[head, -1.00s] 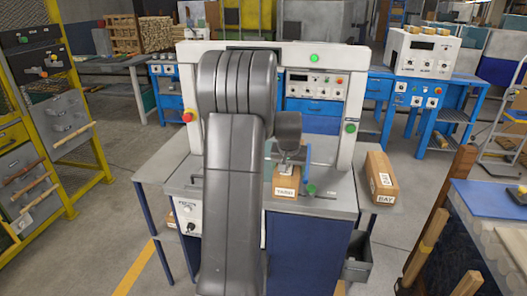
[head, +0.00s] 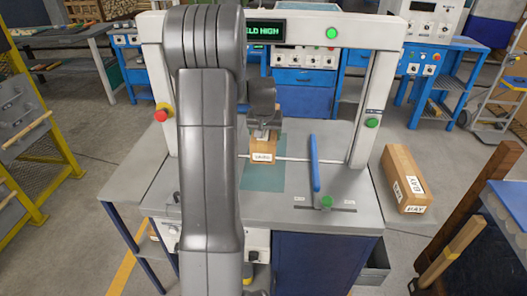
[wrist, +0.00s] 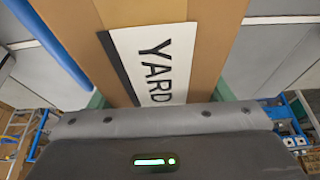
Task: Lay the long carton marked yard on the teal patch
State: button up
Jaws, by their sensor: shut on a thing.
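The long carton marked YARD (head: 263,146) is over the rear part of the teal patch (head: 264,180) on the grey machine table. Teal shows in front of it and to its right. My gripper (head: 263,128) is shut on the carton from above, partly hidden by my arm. The wrist view shows the brown carton (wrist: 215,30) with its YARD label close up against my gripper (wrist: 160,108). Slivers of teal show on both sides of it there. I cannot tell whether the carton touches the patch.
A blue handle (head: 314,165) with a green knob stands just right of the patch. The machine's frame post (head: 375,95) rises further right. The front right of the tabletop is mostly clear.

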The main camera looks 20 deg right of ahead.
aim_at(263, 150)
jog(key=shift+f+p, duration=0.3)
jog(key=shift+f, duration=3.55)
jog(key=shift+f, duration=0.1)
jog(key=o, duration=1.4)
jog(key=shift+f, duration=0.15)
jog(key=shift+c, duration=0.2)
jog(key=o, duration=0.4)
jog(key=shift+r, duration=0.35)
jog(key=v, duration=1.1)
jog(key=shift+s+r+b, duration=0.2)
jog(key=shift+r+b, duration=0.15)
jog(key=shift+b, duration=0.05)
jog(key=shift+f, duration=0.1)
